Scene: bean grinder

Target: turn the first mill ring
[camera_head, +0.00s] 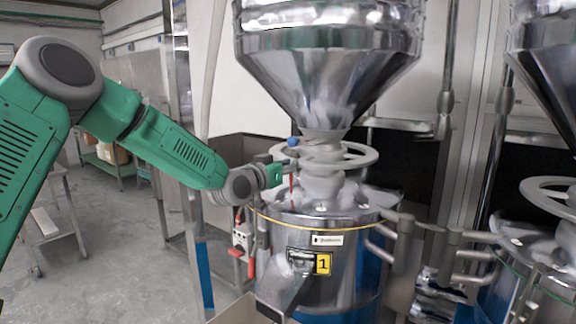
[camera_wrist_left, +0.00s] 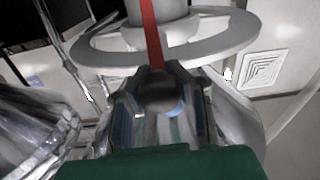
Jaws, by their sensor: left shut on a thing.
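The first mill's ring (camera_head: 352,158) is a pale grey spoked wheel around the neck under the steel hopper, above the drum with the yellow "1" label. It also shows in the left wrist view (camera_wrist_left: 238,38). A thin red handle (camera_head: 291,183) stands at its left side, near a blue ball (camera_head: 293,142). My left gripper (camera_head: 279,173) is at the ring's left edge. In the wrist view its fingers (camera_wrist_left: 158,82) close around the end of the red handle (camera_wrist_left: 150,35). The fingers hide the exact contact. My right gripper is out of view.
The first mill's drum (camera_head: 285,240) stands below the ring, with a chute (camera_head: 285,290) at its front. A second mill with its own ring (camera_head: 552,192) stands at the right. Pipes (camera_head: 400,255) link the two. The floor at the left is open near a metal table.

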